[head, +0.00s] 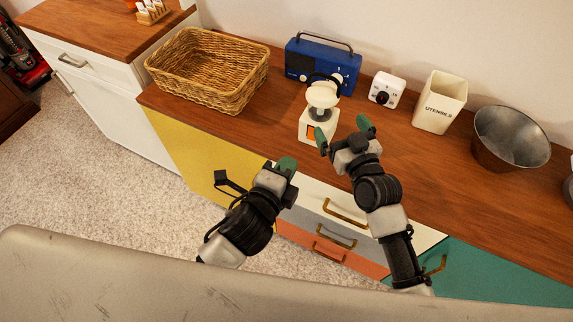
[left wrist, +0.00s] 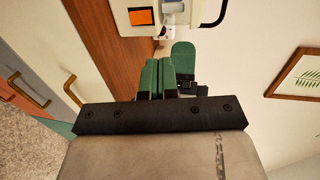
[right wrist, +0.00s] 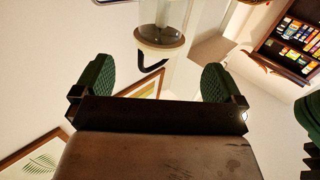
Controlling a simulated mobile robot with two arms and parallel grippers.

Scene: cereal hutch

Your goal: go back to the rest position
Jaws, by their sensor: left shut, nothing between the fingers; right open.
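My left gripper (head: 287,165) is in front of the counter's front edge, over the drawers. Its green fingers are shut together and empty, as the left wrist view (left wrist: 165,76) also shows. My right gripper (head: 342,131) is over the counter, just right of a white dispenser with an orange panel (head: 308,128). Its green fingers are spread apart with nothing held between them; they also show in the right wrist view (right wrist: 156,78). The dispenser stands upright and shows partly in the left wrist view (left wrist: 145,17). I cannot tell whether the right fingers touch it.
On the wooden counter (head: 420,165) stand a wicker basket (head: 205,80), a blue radio (head: 320,68), a white timer (head: 387,90), a utensils holder (head: 440,102) and a metal bucket (head: 510,140). Brass drawer handles (head: 345,213) jut out below. Carpeted floor (head: 90,180) is free at left.

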